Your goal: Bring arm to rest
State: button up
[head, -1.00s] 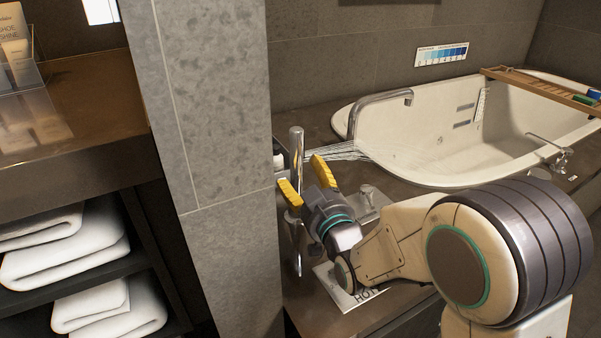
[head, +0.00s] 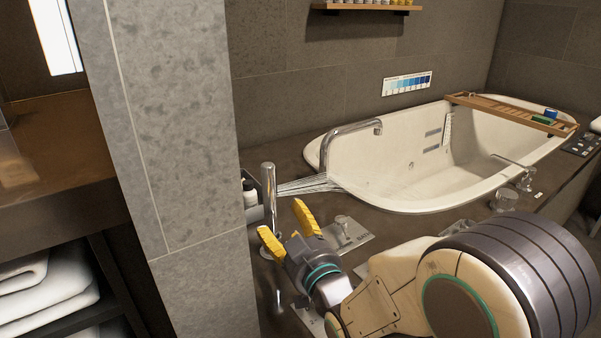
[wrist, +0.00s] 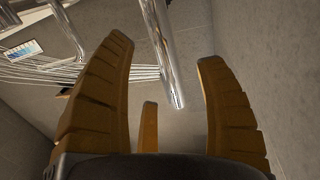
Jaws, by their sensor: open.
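My gripper (head: 288,229) has yellow fingers that are spread apart with nothing between them. In the head view it is over the dark counter (head: 385,217), just in front of an upright chrome post (head: 269,190). My arm reaches to it from the lower right. In the wrist view my gripper (wrist: 170,105) shows open fingers at left and right and a shorter one between. A chrome tube (wrist: 163,50) shows beyond the fingers there, and I cannot tell whether it touches them.
A tiled pillar (head: 170,130) stands close at left. Shelves with white towels (head: 45,290) are beyond it. A white bathtub (head: 400,165) with a chrome spout (head: 345,135) and a wooden tray (head: 510,113) is behind. Small fittings (head: 343,232) sit on the counter beside my gripper.

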jog(key=s+d+r+m+g+h+p, duration=0.25)
jog(key=d+r+p, duration=0.55)
jog(key=p, duration=0.4)
jog(key=s+d+r+m+g+h+p, duration=0.1)
jog(key=s+d+r+g+h+p, duration=0.25)
jog(key=d+r+p, duration=0.55)
jog(key=s+d+r+m+g+h+p, duration=0.1)
jog(key=s+d+r+g+p, duration=0.2)
jog(key=s+r+p, duration=0.6)
jog(key=s+d+r+m+g+h+p, duration=0.1)
jog(key=s+d+r+g+p, duration=0.2)
jog(key=s+r+p, duration=0.5)
jog(key=s+p, duration=0.2)
jog(key=p, duration=0.2)
jog(key=shift+s+d+r, duration=0.25)
jog(key=shift+s+r, duration=0.05)
jog(key=shift+r, duration=0.1)
jog(key=shift+w, duration=0.15)
dwell(0.7)
